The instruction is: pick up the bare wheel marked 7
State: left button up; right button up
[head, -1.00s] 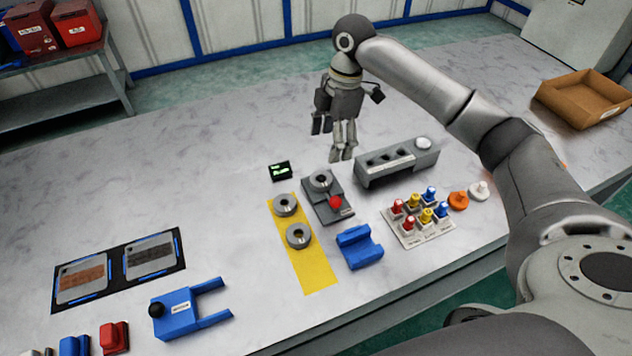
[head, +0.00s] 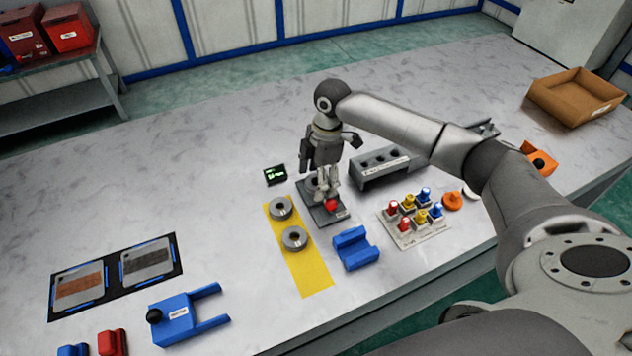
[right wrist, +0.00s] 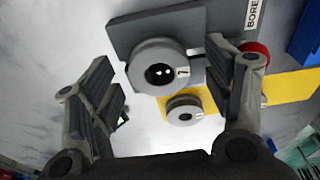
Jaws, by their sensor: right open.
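A grey ring-shaped wheel (right wrist: 142,60) with a dark centre hole sits on the grey gauge plate (right wrist: 120,38) labelled "BORE". Its tag seems to read 7. In the head view this wheel (head: 311,182) is partly hidden behind my right gripper (head: 322,193), which points down just over the plate. In the right wrist view the open fingers of this gripper (right wrist: 160,75) stand apart, one on each side of the wheel, with nothing held. Two more grey wheels, an upper one (head: 271,211) and a lower one (head: 294,247), lie on the yellow strip (head: 308,274). My left gripper is out of view.
A red knob (head: 331,206) stands on the plate close to the fingers. A grey block with holes (head: 384,172) is behind right, a blue cradle (head: 355,250) in front. A rack of coloured pegs (head: 432,232) lies right, a small display (head: 275,175) left. The table's back left is clear.

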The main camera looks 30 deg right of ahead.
jog(key=c, duration=1.3)
jog(key=shift+c, duration=0.2)
